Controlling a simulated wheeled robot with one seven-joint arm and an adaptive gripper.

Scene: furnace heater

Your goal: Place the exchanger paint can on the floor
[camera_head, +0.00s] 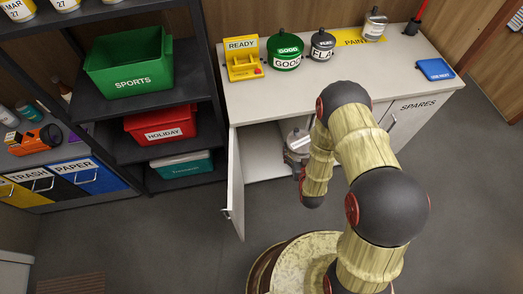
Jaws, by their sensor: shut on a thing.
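A silver-grey can with a pale label (298,141) shows at the opening of the cabinet under the counter. I take it for the paint can, but its label is too small to read. My gripper (301,164) is at the can, shut on it, mostly hidden by my arm. The can appears held above the floor in front of the open cabinet; its exact height is unclear. The grey floor (190,225) is bare to the left of the open door. Another grey can (375,24) stands on the counter's yellow paint mat (350,38).
The cabinet door (236,185) stands open to the left of the can. The counter (310,85) holds a yellow READY stand (243,60), a green pot (285,52) and a dark pot (322,45). A black shelf with bins (130,63) is at left.

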